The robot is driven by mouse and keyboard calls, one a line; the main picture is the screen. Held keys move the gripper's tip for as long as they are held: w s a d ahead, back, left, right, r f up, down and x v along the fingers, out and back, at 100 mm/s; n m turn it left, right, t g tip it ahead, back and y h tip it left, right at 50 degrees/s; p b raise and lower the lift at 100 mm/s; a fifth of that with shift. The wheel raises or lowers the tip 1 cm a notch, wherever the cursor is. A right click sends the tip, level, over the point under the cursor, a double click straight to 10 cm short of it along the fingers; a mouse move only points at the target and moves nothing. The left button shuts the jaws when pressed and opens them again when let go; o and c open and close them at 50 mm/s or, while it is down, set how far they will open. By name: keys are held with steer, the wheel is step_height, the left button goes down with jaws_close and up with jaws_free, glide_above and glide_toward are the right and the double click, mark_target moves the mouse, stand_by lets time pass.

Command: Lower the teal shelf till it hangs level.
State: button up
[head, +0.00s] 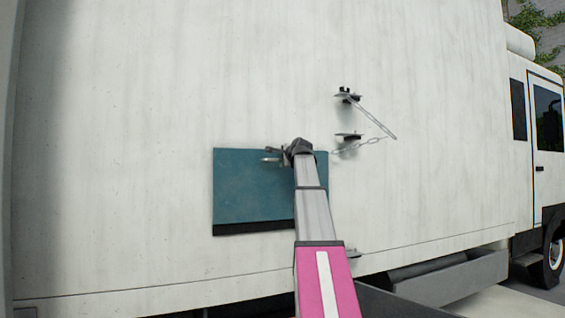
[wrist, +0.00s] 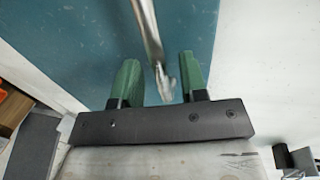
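The teal shelf (head: 250,190) looks folded up nearly flat against the white truck wall, with a dark strip along its bottom edge. It also fills the upper part of the wrist view (wrist: 60,45). My gripper (head: 275,157) is at the shelf's upper right part, and my arm covers some of its right side. In the wrist view its two green fingers (wrist: 160,85) stand apart. A thin grey metal rod or hook (wrist: 150,35) runs down between them, with gaps visible on both sides. I cannot tell what the rod is fixed to.
An upper bracket (head: 347,97) on the wall, right of the shelf, carries a slanting chain (head: 375,120). A lower bracket (head: 349,136) sits beneath it, with another chain (head: 355,146) sagging toward the shelf's upper right corner. The wall (head: 120,120) left of the shelf is bare.

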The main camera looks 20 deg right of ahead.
steer(key=shift+w+f, duration=0.15)
steer(key=shift+w, duration=0.55)
steer(key=shift+c, duration=0.4)
